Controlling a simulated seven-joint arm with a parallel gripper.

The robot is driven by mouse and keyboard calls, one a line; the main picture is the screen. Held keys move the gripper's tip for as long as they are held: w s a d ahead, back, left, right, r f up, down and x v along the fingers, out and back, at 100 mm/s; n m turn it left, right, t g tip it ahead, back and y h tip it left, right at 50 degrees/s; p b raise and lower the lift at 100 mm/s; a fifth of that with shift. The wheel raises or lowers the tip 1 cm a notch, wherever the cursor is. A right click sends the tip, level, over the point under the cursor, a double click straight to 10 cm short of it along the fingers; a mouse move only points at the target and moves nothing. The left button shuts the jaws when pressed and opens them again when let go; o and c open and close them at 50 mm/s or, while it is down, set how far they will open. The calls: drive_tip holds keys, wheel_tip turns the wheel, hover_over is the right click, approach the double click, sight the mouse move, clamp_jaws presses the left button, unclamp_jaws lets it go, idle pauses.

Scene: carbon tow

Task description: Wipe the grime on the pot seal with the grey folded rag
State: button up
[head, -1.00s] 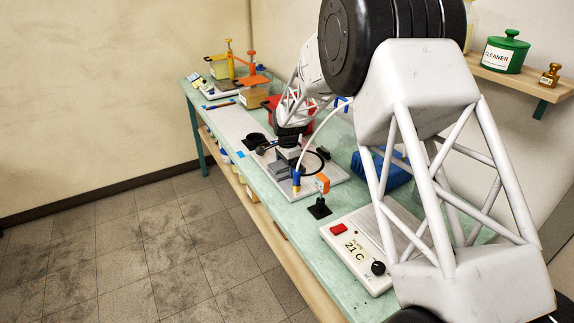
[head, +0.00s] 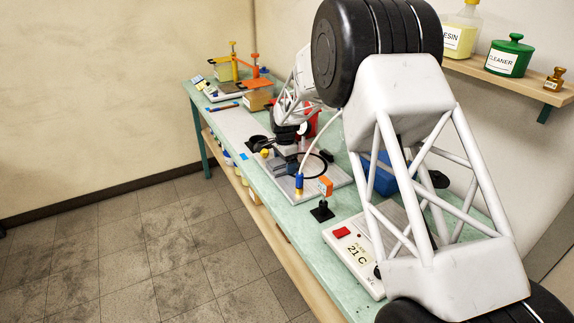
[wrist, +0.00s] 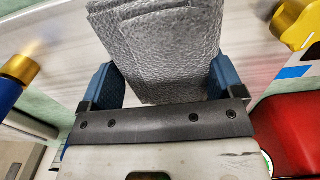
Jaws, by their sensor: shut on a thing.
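The grey folded rag (wrist: 160,50) fills the middle of the wrist view, its layered folds stacked. My gripper (wrist: 163,82) is shut on it, with a blue finger on each side. In the head view my gripper (head: 284,150) is low over the pale plate, and the rag (head: 284,166) shows small beneath it. I cannot tell whether the rag touches the plate. A thin black ring (head: 327,166), seemingly the pot seal, lies on the plate just right of the rag. I cannot make out any grime on it.
A blue-and-yellow hose fitting (head: 299,184) and an orange clip on a black stand (head: 325,187) stand close in front. Red, orange and yellow equipment fills the far end.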

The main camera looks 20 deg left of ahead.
idle(0.5)
drive_tip(key=shift+r, duration=2.55)
drive_tip(key=shift+d, duration=0.1)
